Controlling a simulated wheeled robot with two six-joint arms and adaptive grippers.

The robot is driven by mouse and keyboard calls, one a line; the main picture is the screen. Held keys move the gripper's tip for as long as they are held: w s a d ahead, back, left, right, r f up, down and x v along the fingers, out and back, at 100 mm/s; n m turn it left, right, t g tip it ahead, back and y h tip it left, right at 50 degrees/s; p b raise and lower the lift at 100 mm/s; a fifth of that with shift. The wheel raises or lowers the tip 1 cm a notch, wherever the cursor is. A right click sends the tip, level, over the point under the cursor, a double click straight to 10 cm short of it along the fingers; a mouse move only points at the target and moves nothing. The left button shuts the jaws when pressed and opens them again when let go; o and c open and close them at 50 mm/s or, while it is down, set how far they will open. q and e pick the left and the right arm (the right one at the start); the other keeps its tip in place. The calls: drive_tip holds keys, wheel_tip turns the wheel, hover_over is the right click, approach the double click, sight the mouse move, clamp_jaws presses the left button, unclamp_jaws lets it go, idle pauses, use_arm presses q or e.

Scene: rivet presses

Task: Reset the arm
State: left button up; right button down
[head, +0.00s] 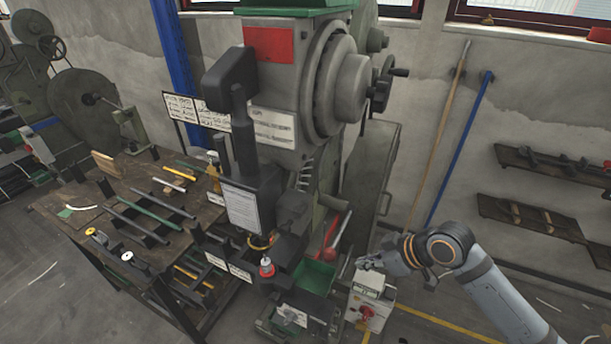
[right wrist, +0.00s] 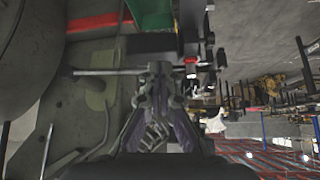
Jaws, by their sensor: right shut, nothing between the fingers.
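My right arm (head: 489,285) comes in from the lower right of the head view. My right gripper (head: 370,264) points left, just above a small white control box (head: 371,299) with a red switch. I cannot tell whether it touches the box. In the right wrist view its fingers (right wrist: 158,78) are together, with nothing seen between them. The large grey and green rivet press (head: 285,75) stands left of and behind the gripper. My left gripper does not show.
A work table (head: 62,198) with several bars and tools stands at the left. A green bin (head: 314,276) sits at the press foot. Wall shelves (head: 530,217) with parts, a wooden pole (head: 440,130) and a blue pole (head: 458,150) are at the right. Floor at the lower right looks mostly clear.

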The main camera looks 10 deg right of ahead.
drive_tip(key=s+d+f+m+g+h, duration=0.1)
drive_tip(key=s+f+m+h, duration=0.3)
drive_tip(key=s, duration=0.3)
drive_tip(key=s+d+f+m+h, duration=0.2)
drive_tip(key=s+f+m, duration=0.2)
drive_tip(key=s+f, duration=0.25)
drive_tip(key=s+d+f+g, duration=0.1)
drive_tip(key=d+f, duration=0.1)
drive_tip(key=f, duration=1.1)
drive_tip(key=s+d+f+g, duration=0.1)
drive_tip(key=s+f, duration=0.1)
drive_tip(key=f, duration=1.2)
drive_tip(key=s+d+f+g+b, duration=0.1)
drive_tip(key=s+f, duration=1.5)
drive_tip(key=s, duration=0.2)
drive_tip(key=shift+m, duration=0.3)
drive_tip(key=shift+d+f, duration=0.1)
